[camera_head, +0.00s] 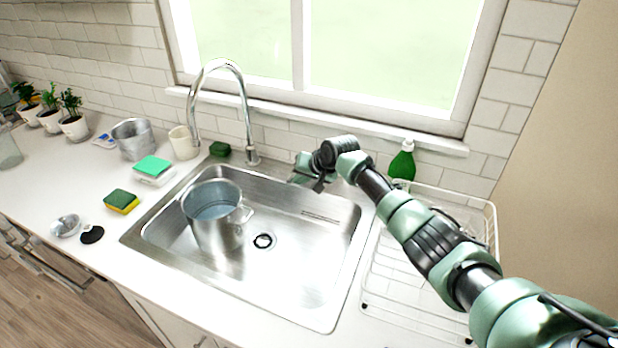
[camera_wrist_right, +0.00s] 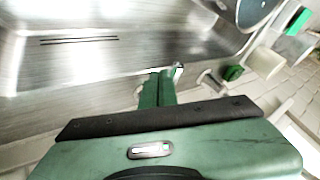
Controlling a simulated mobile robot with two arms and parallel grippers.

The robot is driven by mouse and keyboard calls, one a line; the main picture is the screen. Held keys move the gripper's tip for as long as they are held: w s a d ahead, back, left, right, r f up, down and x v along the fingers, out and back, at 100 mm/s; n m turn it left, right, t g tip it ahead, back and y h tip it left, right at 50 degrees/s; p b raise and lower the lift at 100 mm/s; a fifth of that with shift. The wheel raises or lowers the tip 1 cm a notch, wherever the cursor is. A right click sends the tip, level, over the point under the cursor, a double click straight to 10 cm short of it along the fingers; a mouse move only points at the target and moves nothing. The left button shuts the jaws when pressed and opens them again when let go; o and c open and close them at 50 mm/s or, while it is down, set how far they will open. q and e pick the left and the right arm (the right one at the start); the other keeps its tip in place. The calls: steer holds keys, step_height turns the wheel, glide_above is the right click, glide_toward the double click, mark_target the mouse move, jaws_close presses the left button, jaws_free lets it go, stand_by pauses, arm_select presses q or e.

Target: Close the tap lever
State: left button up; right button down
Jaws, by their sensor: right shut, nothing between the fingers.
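The chrome tap (camera_head: 245,110) stands behind the sink, its tall arched spout reaching over the back left of the basin. Its base also shows in the right wrist view (camera_wrist_right: 212,82). I cannot clearly make out the lever or its position. My right gripper (camera_head: 303,176) is over the back edge of the sink, to the right of the tap base and apart from it in the head view. Its fingers (camera_wrist_right: 160,78) are shut with nothing between them. A small shiny piece shows by the fingertips in the wrist view, too small to identify. My left gripper is out of view.
A metal pot (camera_head: 222,240) with water stands in the sink (camera_head: 290,280). A dish rack (camera_head: 385,285) and a green bottle (camera_head: 402,163) are at the right. Sponges (camera_head: 122,200), a cup (camera_head: 183,143) and a metal bucket (camera_head: 133,140) occupy the left counter.

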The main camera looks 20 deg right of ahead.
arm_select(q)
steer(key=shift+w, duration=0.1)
arm_select(e)
steer(key=shift+w+a, duration=0.15)
steer(key=shift+a, duration=0.25)
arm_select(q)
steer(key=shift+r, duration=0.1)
